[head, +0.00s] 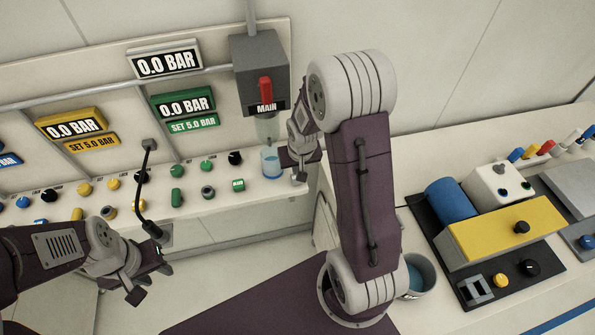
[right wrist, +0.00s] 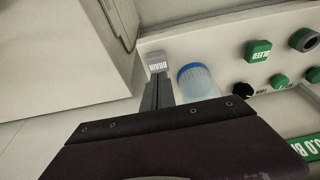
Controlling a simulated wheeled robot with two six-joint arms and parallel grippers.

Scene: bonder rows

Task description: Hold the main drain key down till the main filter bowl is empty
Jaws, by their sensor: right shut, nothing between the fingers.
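The main filter bowl (head: 270,163) is a clear cup under the grey MAIN unit (head: 260,75) with its red handle. A little blue liquid shows low in it; the right wrist view shows the bowl (right wrist: 199,84) with a blue band at its end. The pale grey drain key (right wrist: 157,63), labelled DRAIN, is beside the bowl. My right gripper (right wrist: 158,78) is shut and empty, its tips at the key; I cannot tell whether the key is pressed. In the head view the key is hidden by my right gripper (head: 300,176). My left gripper (head: 152,284) is open and empty, low at left.
A black gooseneck (head: 146,185) stands near my left gripper. Displays read 0.0 BAR. A bucket (head: 418,275) and a yellow-topped machine (head: 505,232) are at right.

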